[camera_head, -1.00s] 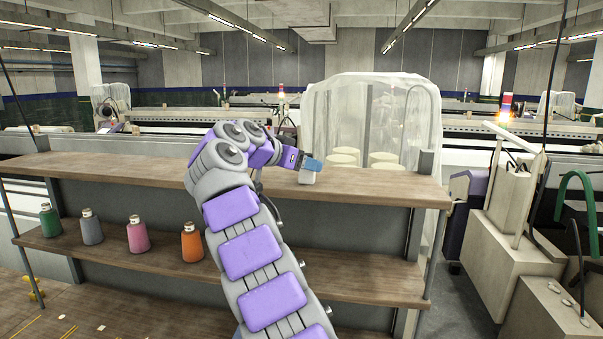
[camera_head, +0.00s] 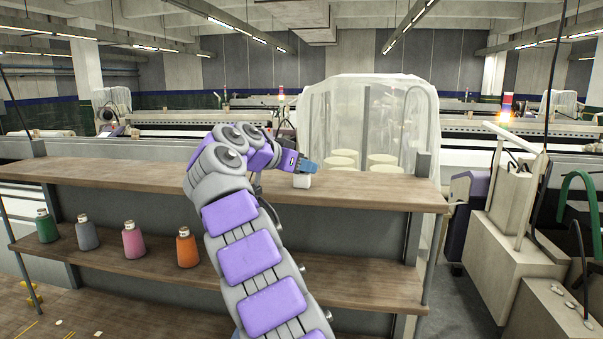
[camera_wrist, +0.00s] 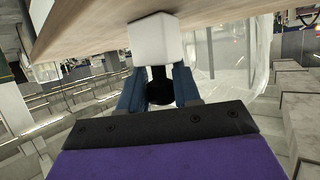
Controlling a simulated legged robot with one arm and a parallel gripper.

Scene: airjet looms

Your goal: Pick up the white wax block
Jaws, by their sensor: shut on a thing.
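The white wax block (camera_head: 302,181) is at the top shelf's right half, near its front edge in the head view. In the wrist view the block (camera_wrist: 155,40) fills the space at the fingertips, right beside the wooden shelf surface. My gripper (camera_head: 306,168) reaches over the shelf, and its blue fingers meet the block from above. In the wrist view my gripper (camera_wrist: 158,75) has its two blue fingers shut on the block. Whether the block still touches the shelf cannot be told.
The wooden top shelf (camera_head: 110,177) is otherwise largely bare. Green, grey, pink and orange (camera_head: 187,248) thread cones stand on the lower shelf. A machine (camera_head: 490,220) stands at the right.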

